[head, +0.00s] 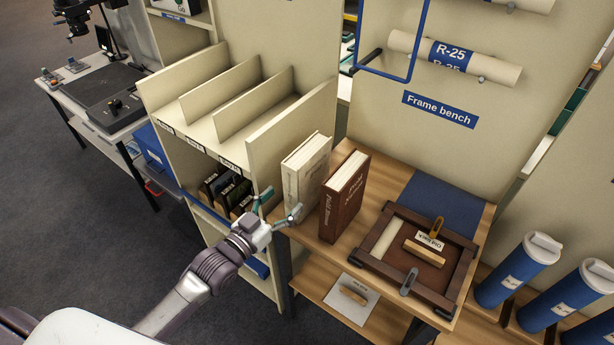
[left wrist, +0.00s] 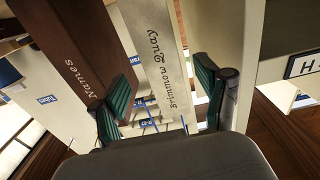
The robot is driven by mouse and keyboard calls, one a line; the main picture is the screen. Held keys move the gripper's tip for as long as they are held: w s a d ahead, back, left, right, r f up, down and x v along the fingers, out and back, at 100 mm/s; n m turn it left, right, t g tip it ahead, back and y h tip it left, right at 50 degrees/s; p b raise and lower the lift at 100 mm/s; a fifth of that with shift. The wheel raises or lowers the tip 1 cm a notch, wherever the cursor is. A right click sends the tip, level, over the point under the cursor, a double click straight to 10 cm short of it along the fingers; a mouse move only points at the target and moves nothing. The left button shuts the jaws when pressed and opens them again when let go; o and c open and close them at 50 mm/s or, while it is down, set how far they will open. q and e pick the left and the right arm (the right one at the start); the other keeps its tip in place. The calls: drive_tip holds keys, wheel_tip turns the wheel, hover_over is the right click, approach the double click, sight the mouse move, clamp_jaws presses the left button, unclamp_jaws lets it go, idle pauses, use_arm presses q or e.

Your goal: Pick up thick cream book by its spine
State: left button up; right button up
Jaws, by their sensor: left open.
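The thick cream book (head: 303,176) stands upright on the wooden bench beside a brown book (head: 344,194). Its lettered spine (left wrist: 161,55) faces my left gripper in the left wrist view. My left gripper (head: 281,205) is open just in front of the spine in the head view. In the left wrist view, its green-padded fingers (left wrist: 162,100) stand apart, one on each side of the spine, and the left finger overlaps the brown book (left wrist: 72,58) in the picture. I cannot tell whether either pad touches a book. My right gripper is not in view.
The cream divided rack (head: 290,128) stands close on the left of the cream book. A dark wooden frame (head: 417,262) lies on the bench (head: 303,233) at the right. Blue tubes (head: 518,270) stand further right. Open floor lies left of my arm.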

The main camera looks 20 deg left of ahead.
sight(291, 194)
use_arm(q)
drive_tip(key=x, duration=0.3)
drive_tip(key=shift+w, duration=0.1)
drive_tip(key=shift+w+d, duration=0.3)
drive_tip(key=shift+w, duration=0.15)
drive_tip(key=p+x, duration=0.1)
drive_tip(key=x, duration=0.3)
drive_tip(key=shift+w+a, duration=0.15)
drive_tip(key=shift+w, duration=0.1)
drive_tip(key=shift+w+p, duration=0.3)
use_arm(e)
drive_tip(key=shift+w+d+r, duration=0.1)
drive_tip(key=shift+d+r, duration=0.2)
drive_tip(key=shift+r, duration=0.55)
use_arm(q)
drive_tip(key=shift+s, duration=0.1)
drive_tip(key=shift+c, duration=0.3)
drive_tip(key=c, duration=1.3)
drive_tip(key=shift+r, duration=0.15)
clamp_jaws()
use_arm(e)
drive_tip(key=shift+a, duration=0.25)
